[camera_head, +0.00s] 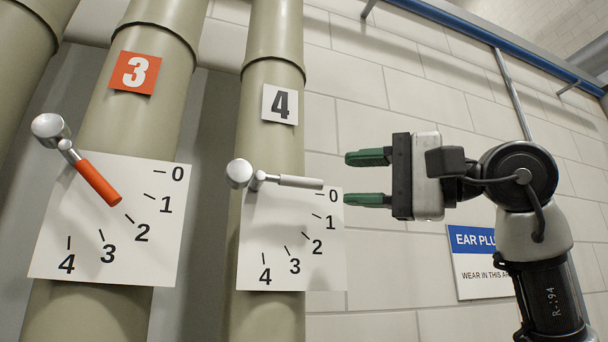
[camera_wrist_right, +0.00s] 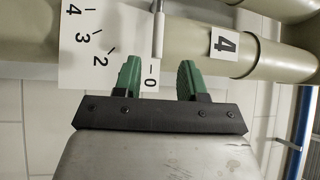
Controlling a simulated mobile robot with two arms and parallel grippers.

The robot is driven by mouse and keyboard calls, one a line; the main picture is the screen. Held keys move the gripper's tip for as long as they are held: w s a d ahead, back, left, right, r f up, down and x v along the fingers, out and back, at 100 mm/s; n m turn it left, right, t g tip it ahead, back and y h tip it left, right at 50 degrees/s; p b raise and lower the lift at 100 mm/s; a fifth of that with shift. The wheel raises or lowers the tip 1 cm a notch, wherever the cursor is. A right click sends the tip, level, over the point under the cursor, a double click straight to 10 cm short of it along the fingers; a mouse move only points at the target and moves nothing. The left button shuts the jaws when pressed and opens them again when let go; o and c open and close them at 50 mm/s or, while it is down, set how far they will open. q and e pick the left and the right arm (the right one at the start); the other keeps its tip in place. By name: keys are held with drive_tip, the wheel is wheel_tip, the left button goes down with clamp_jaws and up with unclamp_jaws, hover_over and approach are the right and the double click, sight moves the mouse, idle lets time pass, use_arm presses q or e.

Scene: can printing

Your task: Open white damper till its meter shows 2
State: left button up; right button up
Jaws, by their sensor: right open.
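The white damper handle (camera_head: 300,181) sits on the pipe with the white "4" label and points right, at the 0 mark of its meter plate (camera_head: 262,228). My right gripper (camera_head: 368,178) is open and empty, just right of the handle's tip, with green fingers pointing left. In the right wrist view the white handle (camera_wrist_right: 158,30) lies ahead, between the lines of the two open green fingers (camera_wrist_right: 160,80). I see no contact with it. My left gripper is not in view.
An orange damper handle (camera_head: 99,182) on the pipe labelled 3 points near 2 on its own plate (camera_head: 60,215). A blue and white ear plug sign (camera_head: 482,262) hangs on the tiled wall behind my right arm. A blue rail (camera_head: 470,28) runs along the upper right.

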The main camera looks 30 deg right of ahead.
sight(312, 183)
drive_tip(key=p+x, duration=0.1)
drive_tip(key=x, duration=0.5)
drive_tip(key=shift+p+x, duration=0.45)
drive_tip(key=shift+x, duration=0.65)
drive_tip(key=shift+s+f, duration=0.1)
drive_tip(key=shift+s, duration=0.05)
drive_tip(key=shift+d, duration=0.1)
drive_tip(key=shift+c, duration=1.1)
drive_tip(key=c, duration=0.5)
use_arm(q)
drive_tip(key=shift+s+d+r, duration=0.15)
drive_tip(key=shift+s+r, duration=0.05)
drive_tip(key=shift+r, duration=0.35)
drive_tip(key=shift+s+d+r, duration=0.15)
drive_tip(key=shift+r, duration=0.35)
use_arm(e)
clamp_jaws()
